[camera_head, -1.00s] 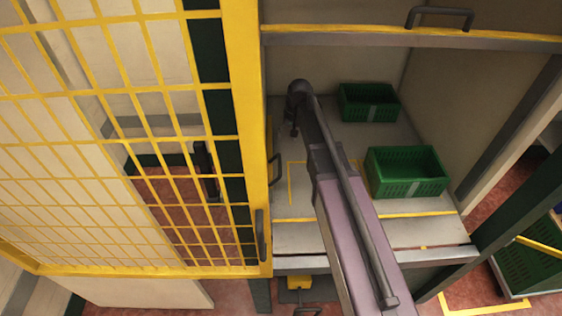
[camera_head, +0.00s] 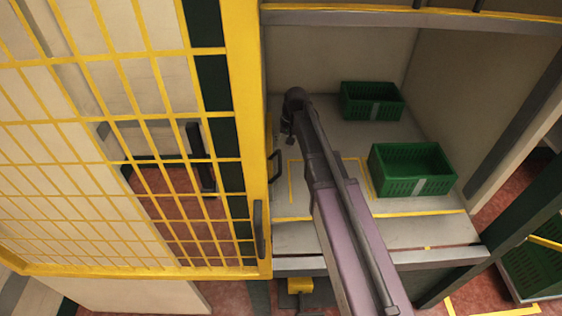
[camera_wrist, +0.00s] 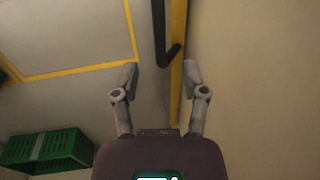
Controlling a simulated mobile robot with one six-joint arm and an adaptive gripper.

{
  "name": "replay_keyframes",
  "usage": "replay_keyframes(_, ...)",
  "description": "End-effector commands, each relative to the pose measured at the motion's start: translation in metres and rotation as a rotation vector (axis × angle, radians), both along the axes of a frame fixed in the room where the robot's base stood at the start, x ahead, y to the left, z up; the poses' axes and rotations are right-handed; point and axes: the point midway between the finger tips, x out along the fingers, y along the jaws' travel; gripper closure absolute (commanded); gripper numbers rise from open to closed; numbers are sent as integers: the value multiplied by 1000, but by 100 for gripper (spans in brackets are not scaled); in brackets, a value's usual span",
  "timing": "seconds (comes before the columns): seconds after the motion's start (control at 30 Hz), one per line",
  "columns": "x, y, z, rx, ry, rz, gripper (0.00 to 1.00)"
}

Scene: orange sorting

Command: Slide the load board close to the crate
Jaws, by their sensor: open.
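A green crate (camera_head: 398,188) stands on the right of the grey deck, and a second green crate (camera_head: 370,117) stands behind it. Part of a green crate (camera_wrist: 45,150) shows at the lower left of the wrist view. A yellow-edged upright panel (camera_wrist: 250,80) with a black handle (camera_wrist: 161,42) fills the right of that view. The handle also shows left of the deck in the head view (camera_head: 275,168). I cannot tell for sure which part is the load board. My gripper (camera_wrist: 157,72) is open and empty, its fingers apart on either side of the handle's line. In the head view it is small (camera_head: 288,138).
A yellow mesh gate (camera_head: 110,150) stands on the left, its thick post close to the deck. The grey deck (camera_head: 320,235) has yellow lines and bare room left of the crates. A raised shutter edge (camera_head: 400,16) crosses above. Another green crate (camera_head: 535,268) is at the far right.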

Motion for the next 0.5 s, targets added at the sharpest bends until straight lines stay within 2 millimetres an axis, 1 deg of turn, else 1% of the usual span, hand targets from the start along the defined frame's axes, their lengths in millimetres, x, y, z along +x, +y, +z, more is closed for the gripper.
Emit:
replay_keyframes(0.03,0,1,-8,0,0,0,43)
replay_keyframes(0.5,0,7,-43,0,-1,0,43)
